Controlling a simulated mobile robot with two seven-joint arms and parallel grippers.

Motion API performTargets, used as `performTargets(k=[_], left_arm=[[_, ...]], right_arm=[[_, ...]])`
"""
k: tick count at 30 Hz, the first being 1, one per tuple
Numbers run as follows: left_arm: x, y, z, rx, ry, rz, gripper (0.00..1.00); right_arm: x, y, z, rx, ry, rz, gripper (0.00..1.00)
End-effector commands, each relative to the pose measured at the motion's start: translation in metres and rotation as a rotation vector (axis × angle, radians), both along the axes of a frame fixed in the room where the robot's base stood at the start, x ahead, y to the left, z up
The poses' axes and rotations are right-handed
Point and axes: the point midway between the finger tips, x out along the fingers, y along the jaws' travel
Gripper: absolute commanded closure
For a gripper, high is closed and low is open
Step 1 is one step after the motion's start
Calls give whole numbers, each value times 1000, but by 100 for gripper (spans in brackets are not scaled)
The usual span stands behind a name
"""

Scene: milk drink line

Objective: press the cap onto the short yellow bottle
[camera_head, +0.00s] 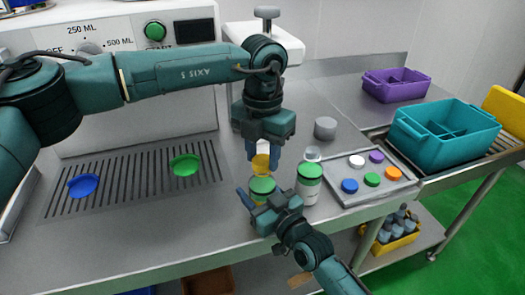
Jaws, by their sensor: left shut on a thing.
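My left gripper (264,155) points down and is shut on a small cap, with yellow and white showing between and just below its fingers. I cannot tell exactly where the cap ends. Whether cap and bottle touch is unclear. My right gripper (270,198) reaches up from the front with its fingers around the bottle's lower part. Its palm hides the bottle's base, and I cannot tell whether the fingers grip it.
A white bottle with a green top (308,187) stands close on the right. A tray (344,194) holds several coloured caps. A grey cylinder (325,128) stands behind. A teal crate (447,145) is farther right.

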Motion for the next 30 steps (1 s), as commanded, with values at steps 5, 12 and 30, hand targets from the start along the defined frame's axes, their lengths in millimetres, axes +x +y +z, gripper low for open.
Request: performTargets(k=[5,12,30], left_arm=[[0,0,-4,1,1,0,83],[0,0,-9,0,1,1,83],[0,0,-5,-1,-1,1,37]], right_arm=[[0,0,-1,-1,1,0,89],[0,0,-1,-1,1,0,89],[0,0,-1,-1,1,0,89]])
